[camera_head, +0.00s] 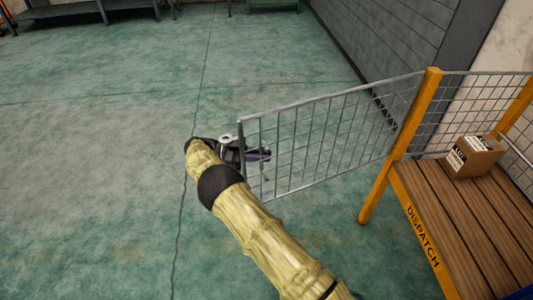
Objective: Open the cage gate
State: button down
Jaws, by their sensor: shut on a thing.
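The cage gate (335,130) is a grey wire-mesh panel in a metal frame. It joins a yellow post (412,120) at its right end and stands swung out over the green floor, away from the bench. My gripper (262,154) is at the gate's free left end, shut on the gate there. The fingertips are small and partly behind the mesh, so the exact grip is hard to see.
A slatted wooden bench (475,215) marked DISPATCH stands at right inside yellow posts and mesh. A cardboard box (478,155) sits on it. A grey wall (385,45) runs behind the gate. The green floor (90,180) at left is clear; a shelf (90,12) stands far back.

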jog(key=shift+w+d, duration=0.2)
jog(key=shift+w, duration=0.1)
